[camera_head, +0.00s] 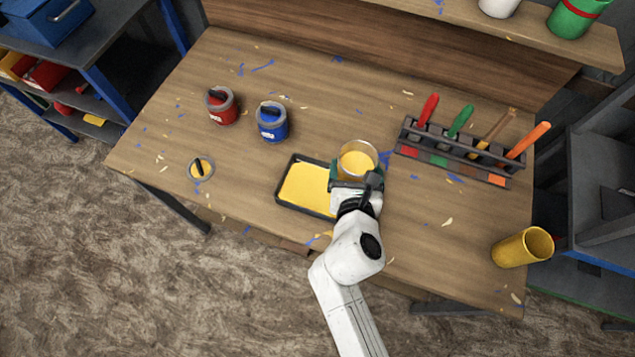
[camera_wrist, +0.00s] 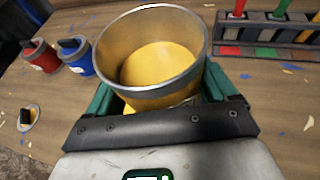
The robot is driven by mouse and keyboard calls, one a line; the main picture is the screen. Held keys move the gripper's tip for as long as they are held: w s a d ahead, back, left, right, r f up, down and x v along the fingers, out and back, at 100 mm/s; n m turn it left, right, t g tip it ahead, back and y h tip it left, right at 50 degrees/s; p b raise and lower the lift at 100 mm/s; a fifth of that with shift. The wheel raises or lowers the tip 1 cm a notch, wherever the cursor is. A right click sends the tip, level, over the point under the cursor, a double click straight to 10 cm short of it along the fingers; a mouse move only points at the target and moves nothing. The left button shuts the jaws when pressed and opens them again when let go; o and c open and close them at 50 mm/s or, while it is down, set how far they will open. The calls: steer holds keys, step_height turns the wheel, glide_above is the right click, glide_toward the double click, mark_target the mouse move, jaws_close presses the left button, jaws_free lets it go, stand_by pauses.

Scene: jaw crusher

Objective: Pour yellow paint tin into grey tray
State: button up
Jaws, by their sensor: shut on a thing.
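The yellow paint tin (camera_head: 357,160) is open at the top and shows yellow paint inside. My gripper (camera_head: 354,178) is shut around it, beside the tray's right end. In the wrist view the tin (camera_wrist: 152,60) sits between the green-padded fingers (camera_wrist: 160,98), close to upright, with paint still in it. The grey tray (camera_head: 279,186) lies on the bench just left of the tin and holds a broad layer of yellow paint. The tray's right end is partly hidden by my gripper. I cannot tell whether the tin touches the bench.
A red tin (camera_head: 221,106) and a blue tin (camera_head: 271,122) stand behind the tray to the left. A brush rack (camera_head: 455,153) stands at right, and a yellow cup (camera_head: 522,248) near the right front corner. The bench front is mostly clear.

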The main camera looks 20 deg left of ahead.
steer(key=s+d+r, duration=0.3)
steer(key=s+r, duration=0.6)
steer(key=s, duration=0.1)
steer(key=s+d+r, duration=0.3)
steer(key=s+r, duration=0.7)
steer(key=shift+s+r, duration=0.2)
stand_by(0.3)
